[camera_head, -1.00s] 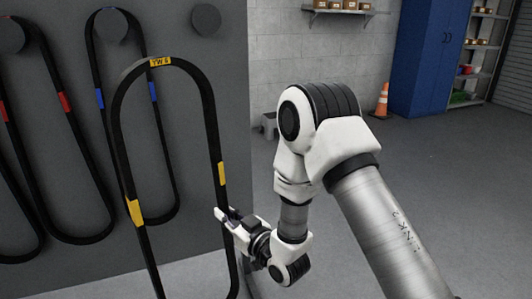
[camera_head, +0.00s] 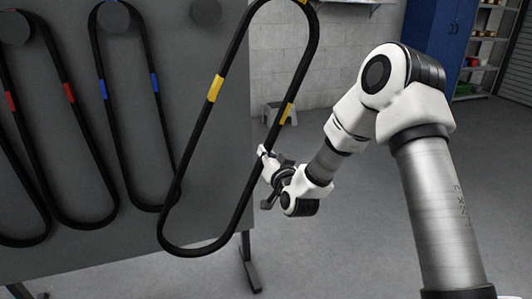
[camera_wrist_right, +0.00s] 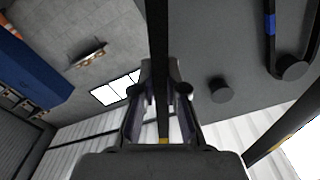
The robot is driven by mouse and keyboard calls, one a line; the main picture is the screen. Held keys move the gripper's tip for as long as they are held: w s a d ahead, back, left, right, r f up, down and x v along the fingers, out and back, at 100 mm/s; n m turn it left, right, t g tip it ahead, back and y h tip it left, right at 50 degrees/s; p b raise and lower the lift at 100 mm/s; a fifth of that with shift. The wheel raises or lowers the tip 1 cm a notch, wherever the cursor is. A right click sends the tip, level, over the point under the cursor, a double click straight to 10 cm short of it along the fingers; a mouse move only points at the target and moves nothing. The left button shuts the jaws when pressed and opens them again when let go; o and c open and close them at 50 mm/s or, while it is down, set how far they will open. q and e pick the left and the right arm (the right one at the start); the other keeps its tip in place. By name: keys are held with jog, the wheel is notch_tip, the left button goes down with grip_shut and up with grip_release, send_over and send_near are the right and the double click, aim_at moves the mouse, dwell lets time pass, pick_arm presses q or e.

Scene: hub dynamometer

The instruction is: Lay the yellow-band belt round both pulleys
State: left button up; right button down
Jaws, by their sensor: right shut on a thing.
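The yellow-band belt (camera_head: 214,88) is a black loop with yellow bands, hanging tilted in front of the grey board in the head view. My right gripper (camera_head: 265,160) is shut on the right strand of this belt, below a yellow band. In the right wrist view the strand (camera_wrist_right: 158,50) runs between the fingers of the right gripper (camera_wrist_right: 160,92). The belt's top reaches the upper edge of the head view. My left gripper is not in view. No pair of pulleys that I can identify is in view.
A red-band belt (camera_head: 68,93) and a blue-band belt (camera_head: 100,85) hang from round pegs on the grey board (camera_head: 200,60). An empty peg (camera_head: 206,11) is at the board's upper right. A grey step stool (camera_head: 281,112) and a blue cabinet (camera_head: 437,40) stand behind. Open floor lies right.

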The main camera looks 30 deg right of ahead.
jog(key=s+a+f+m+b, duration=0.2)
jog(key=a+m+b, duration=0.4)
jog(key=m, duration=0.3)
jog(key=shift+s+a+m+b, duration=0.15)
jog(key=shift+a+m+b, duration=0.25)
jog(key=shift+b, duration=0.2)
